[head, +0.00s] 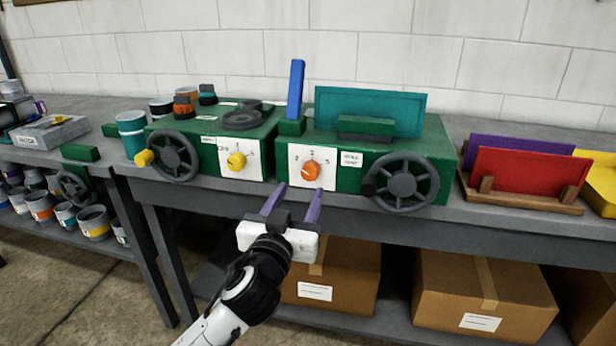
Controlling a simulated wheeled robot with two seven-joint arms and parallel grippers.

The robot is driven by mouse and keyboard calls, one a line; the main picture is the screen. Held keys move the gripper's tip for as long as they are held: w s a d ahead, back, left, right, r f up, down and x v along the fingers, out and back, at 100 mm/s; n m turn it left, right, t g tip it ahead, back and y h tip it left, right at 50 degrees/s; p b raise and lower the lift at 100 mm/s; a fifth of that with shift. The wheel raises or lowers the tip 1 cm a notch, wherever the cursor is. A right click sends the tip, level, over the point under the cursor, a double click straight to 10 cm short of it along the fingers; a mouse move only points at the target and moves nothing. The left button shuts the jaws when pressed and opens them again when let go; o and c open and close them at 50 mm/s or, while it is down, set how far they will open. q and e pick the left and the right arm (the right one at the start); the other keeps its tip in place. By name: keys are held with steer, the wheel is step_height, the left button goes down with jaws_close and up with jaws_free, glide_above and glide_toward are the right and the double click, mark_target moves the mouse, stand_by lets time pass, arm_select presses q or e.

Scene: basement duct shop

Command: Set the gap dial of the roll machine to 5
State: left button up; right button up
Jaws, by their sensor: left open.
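A green machine (430,140) on the bench carries an orange dial (310,171) on a white plate with several small numbers around it. A second green machine (205,142) to its left has a yellow dial (236,160) on a similar plate. The small labels are too blurred to say for sure which is the roll machine, and I cannot read either dial's setting. My left gripper (299,190) is open and empty, its two purple fingers pointing up toward the orange dial, just below and in front of it. My right gripper is not in view.
A dark handwheel (403,182) juts out right of the orange dial, and another handwheel (173,157) is at the left machine. A blue lever (296,88) stands upright between the machines. Cardboard boxes (480,290) sit on the lower shelf. A red panel (530,178) stands in a rack at right.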

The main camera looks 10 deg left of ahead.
mark_target(309, 175)
arm_select(q)
steer(key=w, duration=0.8)
steer(key=shift+w, duration=0.2)
steer(key=c, duration=1.1)
